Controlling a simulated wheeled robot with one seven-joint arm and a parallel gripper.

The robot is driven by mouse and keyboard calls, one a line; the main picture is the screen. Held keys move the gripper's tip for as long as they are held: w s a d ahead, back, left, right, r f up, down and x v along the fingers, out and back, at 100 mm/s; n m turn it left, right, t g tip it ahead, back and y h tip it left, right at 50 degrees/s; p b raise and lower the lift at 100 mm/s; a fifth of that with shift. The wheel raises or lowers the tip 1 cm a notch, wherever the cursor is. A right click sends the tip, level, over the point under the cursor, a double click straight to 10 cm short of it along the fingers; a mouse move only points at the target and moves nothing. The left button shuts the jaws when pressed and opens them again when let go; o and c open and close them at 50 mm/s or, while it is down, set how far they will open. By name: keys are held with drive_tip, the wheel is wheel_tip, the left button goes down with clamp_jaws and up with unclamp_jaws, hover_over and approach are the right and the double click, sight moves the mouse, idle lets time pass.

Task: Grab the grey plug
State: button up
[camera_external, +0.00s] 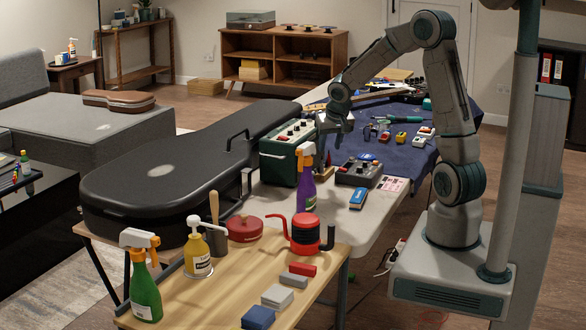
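I cannot make out a grey plug with certainty; it is too small to tell or hidden. My gripper (333,152) points down over the table, just right of the green amplifier (284,160) and behind the grey pedal box with knobs (358,174). Its fingers are small and partly merge with the things behind them, so I cannot tell whether they are open or shut, or whether they touch or hold anything. Small reddish and dark items show close below the gripper.
A black guitar case (165,180) fills the left of the table. A purple spray bottle (306,185) and a blue box (358,199) stand in front. A blue cloth (405,155) with several small pedals lies at right. The front bench holds bottles, a red kettle (305,232) and blocks.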

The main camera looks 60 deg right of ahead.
sight(322, 164)
drive_tip(key=shift+w+a+b+x, duration=0.1)
drive_tip(key=shift+w+b+x, duration=0.05)
drive_tip(key=shift+x, duration=1.4)
drive_tip(key=shift+w+a+b+x, duration=0.1)
drive_tip(key=shift+b+x, duration=0.05)
drive_tip(key=shift+x, duration=1.4)
drive_tip(key=shift+w+b+x, duration=0.15)
drive_tip(key=shift+x, duration=1.4)
drive_tip(key=shift+r, duration=0.1)
clamp_jaws()
